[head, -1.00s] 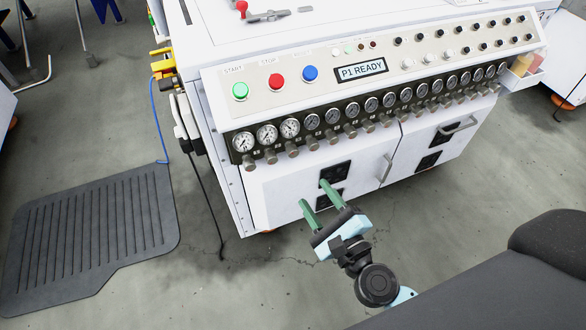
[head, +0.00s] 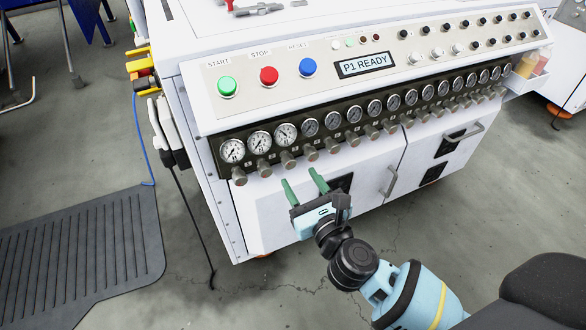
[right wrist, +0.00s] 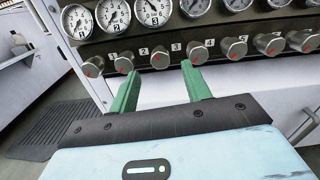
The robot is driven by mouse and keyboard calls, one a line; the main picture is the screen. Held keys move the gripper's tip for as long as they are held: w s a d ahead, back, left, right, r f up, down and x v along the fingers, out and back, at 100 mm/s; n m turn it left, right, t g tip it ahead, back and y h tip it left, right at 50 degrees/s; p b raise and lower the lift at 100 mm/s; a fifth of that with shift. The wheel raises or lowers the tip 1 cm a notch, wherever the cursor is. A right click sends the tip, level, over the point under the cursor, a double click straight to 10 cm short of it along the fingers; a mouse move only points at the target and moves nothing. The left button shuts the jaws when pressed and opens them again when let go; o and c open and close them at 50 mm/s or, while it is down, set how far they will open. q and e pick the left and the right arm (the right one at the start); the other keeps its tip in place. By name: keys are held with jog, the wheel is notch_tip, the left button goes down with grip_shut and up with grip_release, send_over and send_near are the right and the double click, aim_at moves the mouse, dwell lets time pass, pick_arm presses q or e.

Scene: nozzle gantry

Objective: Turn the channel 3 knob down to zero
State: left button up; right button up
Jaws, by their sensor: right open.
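The channel 3 knob (right wrist: 160,55) is a grey cylinder with a red mark, below the third large gauge (right wrist: 152,11); a "3" is printed to its right. It also shows in the head view (head: 288,161) in the row under the gauges. My right gripper (head: 300,178) is open and empty, its green fingers pointing at the panel just below the knob row. In the right wrist view the fingertips (right wrist: 160,74) stand left and right of the channel 3 knob, apart from it and a little below it. My left gripper is out of view.
Neighbouring knobs 2 (right wrist: 124,62) and 4 (right wrist: 196,51) sit close on either side. Start, stop and reset buttons (head: 268,76) and a "P1 READY" display (head: 366,65) are above. A cabinet door handle (head: 390,181) sticks out to the right. A black mat (head: 85,255) lies on the floor at left.

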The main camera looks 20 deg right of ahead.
aim_at(291, 165)
jog(key=shift+w+b, duration=0.45)
jog(key=shift+w, duration=1.9)
jog(key=c, duration=1)
